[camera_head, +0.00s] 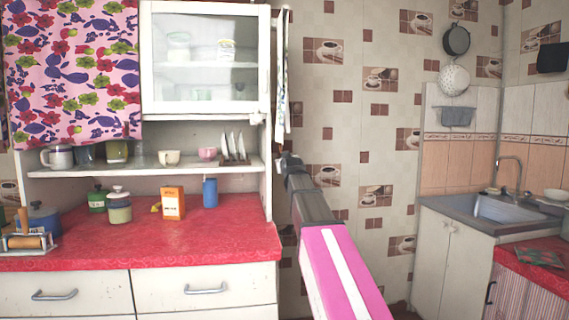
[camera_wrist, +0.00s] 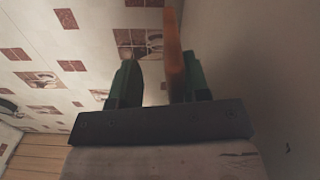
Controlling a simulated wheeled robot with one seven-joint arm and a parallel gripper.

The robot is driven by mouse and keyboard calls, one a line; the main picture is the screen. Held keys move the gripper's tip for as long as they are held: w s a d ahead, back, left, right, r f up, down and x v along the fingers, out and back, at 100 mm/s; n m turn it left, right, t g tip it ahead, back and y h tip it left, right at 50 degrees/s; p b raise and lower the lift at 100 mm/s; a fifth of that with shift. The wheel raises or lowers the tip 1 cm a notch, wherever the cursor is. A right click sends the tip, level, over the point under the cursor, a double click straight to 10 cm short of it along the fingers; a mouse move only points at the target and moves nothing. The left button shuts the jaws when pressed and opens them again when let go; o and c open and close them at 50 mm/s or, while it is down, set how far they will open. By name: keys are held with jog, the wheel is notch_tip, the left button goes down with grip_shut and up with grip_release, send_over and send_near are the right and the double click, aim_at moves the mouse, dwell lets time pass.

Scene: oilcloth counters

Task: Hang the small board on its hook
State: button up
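In the wrist view, my gripper (camera_wrist: 158,82) has two green fingers set apart. A thin orange-brown piece, seen edge-on, which looks like the small board (camera_wrist: 174,55), stands between them. It lies close against the right finger, and wall shows in a gap between it and the left finger. Whether it touches the right finger is unclear. In the head view, my arm reaches away past the cabinet's right side, its end (camera_head: 291,162) small and dark; fingers and board cannot be made out there. I cannot make out the hook in either view.
The white cabinet (camera_head: 267,60) stands left of my arm, a patterned cloth (camera_head: 282,75) hanging at its side. The red counter (camera_head: 235,240) holds an orange box (camera_head: 172,203), a blue cup (camera_head: 210,193) and jars. Tiled wall lies behind; a sink (camera_head: 505,208) is at right.

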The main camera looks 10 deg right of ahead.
jog(key=s, duration=1.1)
jog(key=s+f+g, duration=0.2)
jog(key=f+g, duration=0.1)
jog(key=f, duration=0.8)
jog(key=s+f+m+g, duration=0.1)
jog(key=f+g, duration=0.2)
jog(key=f, duration=0.8)
jog(key=s+f+g, duration=0.2)
jog(key=f+g, duration=0.1)
jog(key=f, duration=0.9)
jog(key=s+f+g, duration=0.4)
jog(key=s+f, duration=0.5)
jog(key=f, duration=0.3)
jog(key=s+f+m+g, duration=0.1)
jog(key=s+f+g, duration=0.4)
jog(key=s+f, duration=0.5)
notch_tip(320, 180, down, 2)
jog(key=shift+s+a+f, duration=0.1)
jog(key=shift+s+a, duration=0.05)
jog(key=shift+s, duration=0.1)
